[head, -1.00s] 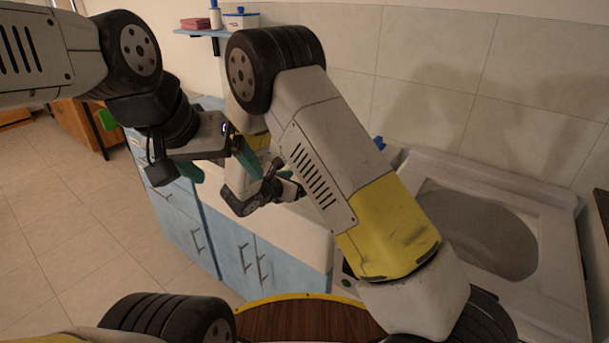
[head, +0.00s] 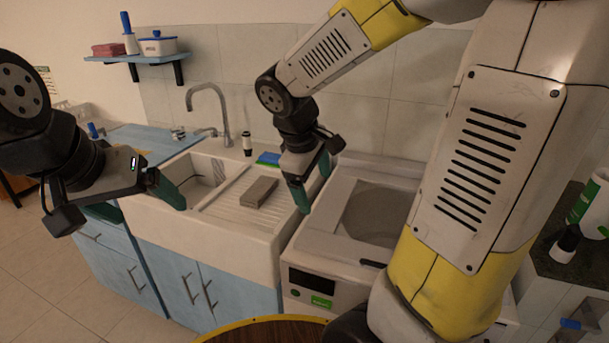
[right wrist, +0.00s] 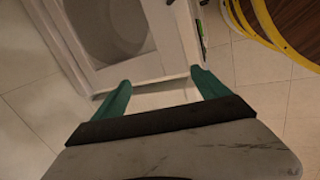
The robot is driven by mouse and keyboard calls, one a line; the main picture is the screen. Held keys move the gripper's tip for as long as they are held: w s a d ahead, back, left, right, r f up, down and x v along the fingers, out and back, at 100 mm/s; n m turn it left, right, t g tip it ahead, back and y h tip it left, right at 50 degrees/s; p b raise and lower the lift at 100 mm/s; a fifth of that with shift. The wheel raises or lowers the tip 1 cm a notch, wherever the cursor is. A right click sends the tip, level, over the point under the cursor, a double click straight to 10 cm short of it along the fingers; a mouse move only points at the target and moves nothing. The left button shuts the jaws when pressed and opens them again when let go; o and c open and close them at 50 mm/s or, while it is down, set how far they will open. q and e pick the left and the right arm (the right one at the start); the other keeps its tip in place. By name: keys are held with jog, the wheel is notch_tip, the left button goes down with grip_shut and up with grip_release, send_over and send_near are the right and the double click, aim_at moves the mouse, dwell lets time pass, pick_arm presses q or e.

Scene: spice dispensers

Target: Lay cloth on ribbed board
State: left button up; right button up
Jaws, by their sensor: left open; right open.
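The ribbed board (head: 228,207) is the white grooved drainer to the right of the sink basin. A grey-brown flat block (head: 259,192), perhaps a folded cloth, lies on its ribs; I cannot tell its material. My right gripper (head: 315,184) is open, with green fingers pointing down near the board's right edge, right of the block. In the right wrist view its two fingers (right wrist: 160,92) are apart with nothing between them. My left gripper (head: 170,191) is open and appears empty in front of the basin, left of the board.
A blue-and-green sponge-like item (head: 268,159) lies at the board's back, near a dark bottle (head: 247,144) and the faucet (head: 212,100). A white washing machine (head: 325,245) stands right of the sink. A shelf (head: 140,57) holds a pink folded item (head: 108,49).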

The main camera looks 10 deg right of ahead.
jog(key=s+a+r+m+t+y, duration=0.2)
jog(key=s+r+m+y, duration=0.3)
jog(key=s, duration=0.5)
jog(key=shift+r+m+t, duration=0.7)
jog(key=shift+r+m, duration=0.4)
jog(key=shift+m, duration=0.8)
jog(key=shift+s, duration=0.1)
